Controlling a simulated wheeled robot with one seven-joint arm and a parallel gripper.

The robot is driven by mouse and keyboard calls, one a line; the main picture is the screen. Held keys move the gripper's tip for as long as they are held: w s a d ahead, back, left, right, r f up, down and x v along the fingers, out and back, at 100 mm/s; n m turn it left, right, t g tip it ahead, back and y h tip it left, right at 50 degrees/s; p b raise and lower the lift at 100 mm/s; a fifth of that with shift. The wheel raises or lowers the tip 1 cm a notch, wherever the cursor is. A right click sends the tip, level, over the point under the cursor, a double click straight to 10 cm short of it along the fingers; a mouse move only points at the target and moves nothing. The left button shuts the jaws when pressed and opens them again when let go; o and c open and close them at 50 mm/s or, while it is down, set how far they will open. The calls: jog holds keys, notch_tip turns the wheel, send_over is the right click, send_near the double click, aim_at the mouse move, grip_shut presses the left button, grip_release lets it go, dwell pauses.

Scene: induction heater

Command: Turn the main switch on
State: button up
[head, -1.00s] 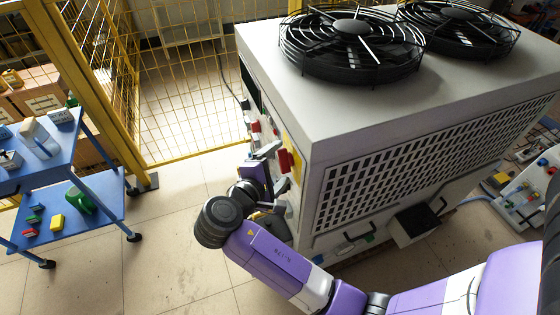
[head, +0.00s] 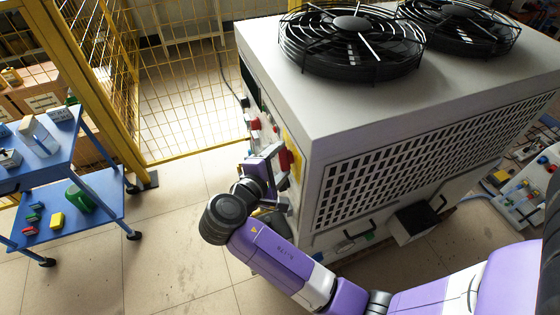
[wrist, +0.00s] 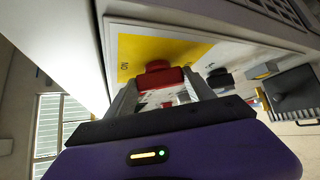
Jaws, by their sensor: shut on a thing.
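The main switch is a red knob (wrist: 160,76) on a yellow plate (wrist: 135,50) on the white panel, with small lettering at the plate's left in the wrist view. In the head view the red switch (head: 285,160) shows at the near edge of the machine's left face, partly covered by my gripper. My gripper (wrist: 162,90) has one finger on each side of the red knob and is shut on it. In the head view my gripper (head: 272,160) is against the panel. The knob's exact pointing is hard to tell.
The big white machine (head: 400,110) with two black fans fills the right. More panel controls, including a black knob (wrist: 220,77), sit beside the switch. A blue cart (head: 95,185) stands at the left. A yellow mesh fence (head: 185,85) is behind. Floor between cart and machine is clear.

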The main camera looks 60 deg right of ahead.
jog(key=m+h+b, duration=0.1)
jog(key=h+b, duration=0.1)
jog(key=b, duration=0.2)
jog(key=m+t+h+b, duration=0.1)
jog(key=m+b, duration=0.1)
jog(key=b, duration=0.2)
jog(key=shift+f+t+h, duration=0.3)
jog(key=shift+f+h, duration=0.1)
jog(key=shift+m, duration=0.3)
jog(key=shift+r, duration=0.1)
jog(key=o, duration=1.4)
jog(key=shift+a, duration=0.1)
jog(key=a, duration=0.2)
jog(key=s+a+b, duration=0.1)
jog(key=a, duration=0.4)
jog(key=shift+s+a+b, duration=0.3)
